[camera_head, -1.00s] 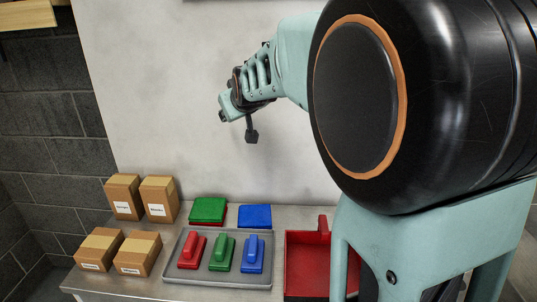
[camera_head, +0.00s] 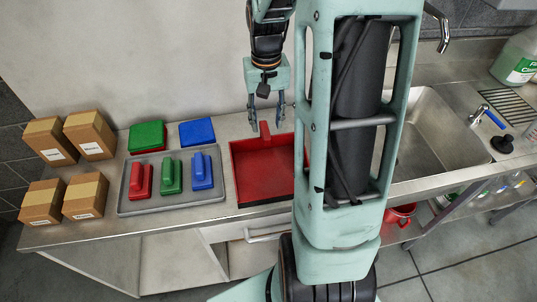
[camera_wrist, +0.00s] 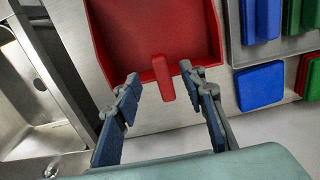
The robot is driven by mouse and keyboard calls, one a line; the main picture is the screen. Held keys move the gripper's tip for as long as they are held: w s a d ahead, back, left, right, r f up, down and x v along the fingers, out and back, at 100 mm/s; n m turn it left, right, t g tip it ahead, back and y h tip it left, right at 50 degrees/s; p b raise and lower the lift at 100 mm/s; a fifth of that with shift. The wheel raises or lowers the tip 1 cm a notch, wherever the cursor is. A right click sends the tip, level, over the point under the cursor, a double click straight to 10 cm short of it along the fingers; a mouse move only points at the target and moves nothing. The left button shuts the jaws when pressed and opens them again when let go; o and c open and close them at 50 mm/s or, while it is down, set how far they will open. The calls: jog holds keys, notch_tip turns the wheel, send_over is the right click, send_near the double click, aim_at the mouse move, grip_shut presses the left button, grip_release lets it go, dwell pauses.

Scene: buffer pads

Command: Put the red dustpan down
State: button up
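The red dustpan (camera_head: 262,172) lies flat on the metal counter, right of the grey tray, with its short handle (camera_head: 265,131) toward the wall. My arm covers part of its right side. In the wrist view the dustpan (camera_wrist: 152,28) is at the top, its handle (camera_wrist: 163,80) pointing down the picture. My gripper (camera_head: 267,112) hangs over the handle end with its fingers spread. In the wrist view my gripper (camera_wrist: 161,82) has one blue-padded finger on each side of the handle, with gaps on both sides. It holds nothing.
The grey tray (camera_head: 128,208) carries red, green and blue handled pads. Green (camera_head: 147,136) and blue (camera_head: 197,132) pads lie behind it. Several cardboard boxes (camera_head: 83,195) stand at left. A sink (camera_head: 425,130) is at right. A wall closes off the back.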

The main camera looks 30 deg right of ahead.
aim_at(267, 137)
jog(key=shift+s+f+p, duration=0.1)
jog(key=shift+f+p, duration=0.35)
jog(key=shift+f, duration=2.95)
grip_shut()
jog(key=shift+r, duration=0.1)
